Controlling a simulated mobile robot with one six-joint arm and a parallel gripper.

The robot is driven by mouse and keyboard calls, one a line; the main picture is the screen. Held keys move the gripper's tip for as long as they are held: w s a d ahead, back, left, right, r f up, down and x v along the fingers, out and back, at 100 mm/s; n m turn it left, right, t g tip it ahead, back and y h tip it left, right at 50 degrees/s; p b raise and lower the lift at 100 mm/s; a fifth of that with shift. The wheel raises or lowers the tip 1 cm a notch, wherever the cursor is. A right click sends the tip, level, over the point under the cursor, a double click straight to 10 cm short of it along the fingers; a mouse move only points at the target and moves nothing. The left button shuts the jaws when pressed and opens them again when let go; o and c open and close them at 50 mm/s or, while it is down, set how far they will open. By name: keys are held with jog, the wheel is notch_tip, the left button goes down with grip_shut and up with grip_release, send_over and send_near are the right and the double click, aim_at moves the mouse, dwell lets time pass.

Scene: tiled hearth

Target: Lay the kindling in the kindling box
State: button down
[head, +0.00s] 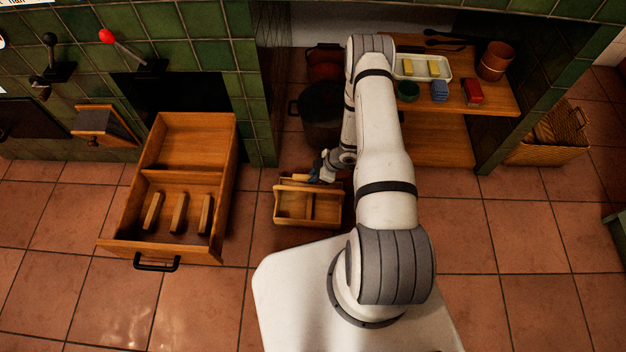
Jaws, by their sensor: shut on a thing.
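A small open wooden box (307,222) with a divider stands on the floor tiles in the middle, which I take for the kindling box. My gripper (316,175) is at its far edge, shut on what looks like a pale stick of kindling (297,182). The stick is at or just above the box's far rim; I cannot tell if they touch. The fingertips are small and partly hidden by the wrist. Several more sticks of kindling, one of them (179,213), lie apart in the front compartment of a pulled-out wooden drawer (228,190) at the left.
The drawer's back compartment looks empty. A dark pot (320,112) stands behind the small box. At the right, a wooden shelf (495,98) bears a tray (440,68), cups and small blocks. A wicker basket (553,140) stands beyond. Floor between drawer and box is clear.

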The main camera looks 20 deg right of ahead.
jog(key=shift+f, duration=0.8)
